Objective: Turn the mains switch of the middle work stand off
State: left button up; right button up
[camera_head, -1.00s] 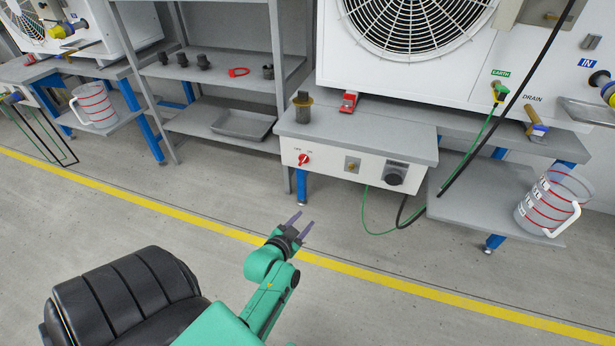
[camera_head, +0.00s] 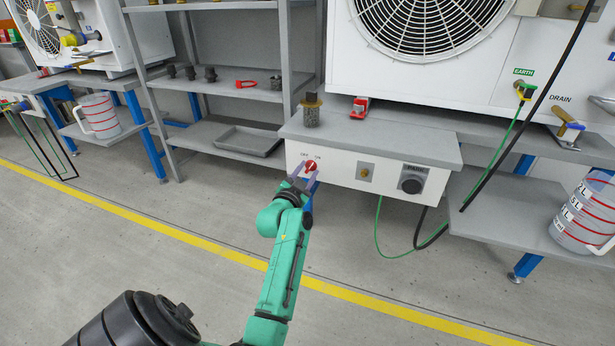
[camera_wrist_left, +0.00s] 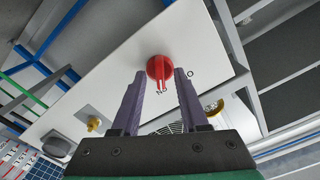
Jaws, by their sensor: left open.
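The mains switch is a red rotary knob (camera_head: 311,165) on the white front panel (camera_head: 340,172) of the middle work stand, near its left end. The wrist view shows the knob (camera_wrist_left: 160,68) with its ridge towards the ON lettering. My left gripper (camera_head: 304,172) is open and empty, directly in front of the knob. In the wrist view its two purple fingertips (camera_wrist_left: 160,74) point at the panel, one on each side of the knob. I cannot tell whether they touch it. The OFF lettering is partly hidden by a finger in the wrist view.
A brass fitting (camera_head: 365,173) and a dark grey round socket (camera_head: 412,180) sit right of the switch. The grey top (camera_head: 400,143) carries a dark cylindrical part (camera_head: 311,110) and a red item (camera_head: 360,107). Green and black cables hang below. The floor in front is clear.

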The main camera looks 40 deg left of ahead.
pick_arm(q)
jog(key=shift+w+a, duration=0.1)
jog(key=shift+w, duration=0.1)
grip_shut()
